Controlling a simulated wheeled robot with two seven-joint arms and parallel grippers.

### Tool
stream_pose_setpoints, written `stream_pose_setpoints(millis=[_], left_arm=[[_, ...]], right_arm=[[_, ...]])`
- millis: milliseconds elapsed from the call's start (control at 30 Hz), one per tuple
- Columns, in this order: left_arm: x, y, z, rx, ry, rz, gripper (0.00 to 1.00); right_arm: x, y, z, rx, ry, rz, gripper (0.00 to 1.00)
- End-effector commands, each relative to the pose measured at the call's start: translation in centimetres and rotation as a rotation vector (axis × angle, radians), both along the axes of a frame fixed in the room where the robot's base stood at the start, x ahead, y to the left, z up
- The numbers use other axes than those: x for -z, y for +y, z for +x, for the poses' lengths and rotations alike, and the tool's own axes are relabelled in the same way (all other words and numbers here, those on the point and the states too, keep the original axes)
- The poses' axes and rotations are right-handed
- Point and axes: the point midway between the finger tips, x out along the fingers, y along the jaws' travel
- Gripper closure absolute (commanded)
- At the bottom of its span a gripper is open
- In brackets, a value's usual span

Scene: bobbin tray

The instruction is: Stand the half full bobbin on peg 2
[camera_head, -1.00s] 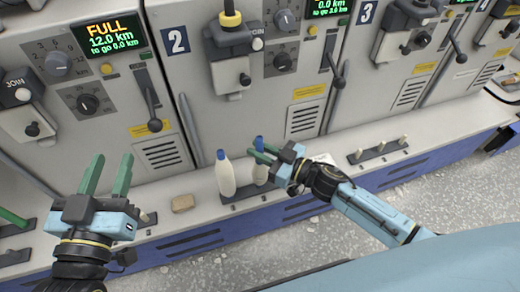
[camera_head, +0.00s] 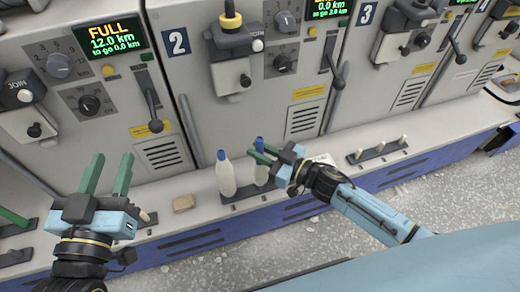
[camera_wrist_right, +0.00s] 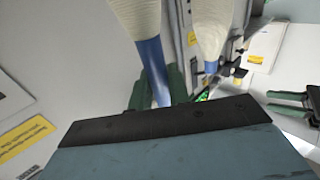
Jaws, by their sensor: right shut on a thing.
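Two cream bobbins with blue tops stand upright side by side at a dark peg holder (camera_head: 232,200) below the panel marked 2. My right gripper (camera_head: 258,155) is shut on the blue upper end of the right bobbin (camera_head: 261,174). In the right wrist view this blue tube (camera_wrist_right: 152,70) passes between the green fingers. The left bobbin (camera_head: 226,178) stands close beside it and also shows in the wrist view (camera_wrist_right: 209,30). The bobbins' lower ends and pegs are hidden, so I cannot tell how they seat. My left gripper (camera_head: 107,172) is open and empty.
Another holder (camera_head: 378,152) with bare pale pegs is to the right. The machine's front panels, with levers and a lit display (camera_head: 112,37), rise close behind the ledge.

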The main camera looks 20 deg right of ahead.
Motion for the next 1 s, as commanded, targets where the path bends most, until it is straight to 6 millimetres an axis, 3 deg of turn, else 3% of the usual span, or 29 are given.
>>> stream_pose_setpoints(millis=[1000], left_arm=[[-0.37,0.00,-0.01,0.000,0.000,0.000,0.64]], right_arm=[[0.10,-0.03,0.01,0.000,-0.001,-0.001,1.00]])
